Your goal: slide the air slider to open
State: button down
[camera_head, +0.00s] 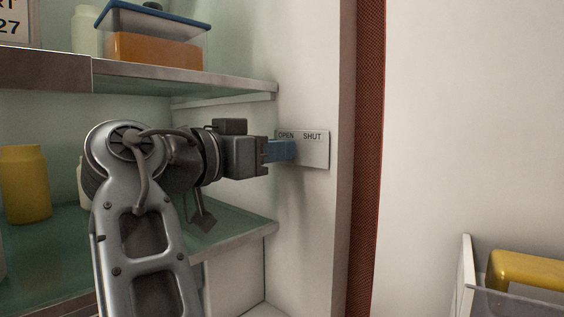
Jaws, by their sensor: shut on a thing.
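The air slider's label plate (317,153) is fixed on the pale side panel right of the shelves. It reads OPEN on the left and SHUT on the right. My gripper (291,150) reaches in from the left, with its blue fingers against the left part of the plate, just under the word OPEN. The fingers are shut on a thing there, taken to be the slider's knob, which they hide. The area under SHUT is bare.
Shelves stand left of the panel; the metal front edge of the upper shelf (185,82) runs above my arm. A blue-lidded container (155,47) and a yellow canister (25,184) stand on them. A red-brown strip (366,160) borders the panel.

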jog(key=shift+w+a+r, duration=0.1)
jog(key=shift+w+a, duration=0.15)
jog(key=shift+a, duration=0.15)
jog(key=c, duration=1)
grip_release()
jog(key=shift+o, duration=0.2)
jog(key=b+v, duration=0.1)
jog(key=v, duration=0.6)
jog(key=shift+s+a+b, duration=0.25)
jog(key=shift+a+b, duration=0.05)
jog(key=shift+b, duration=0.05)
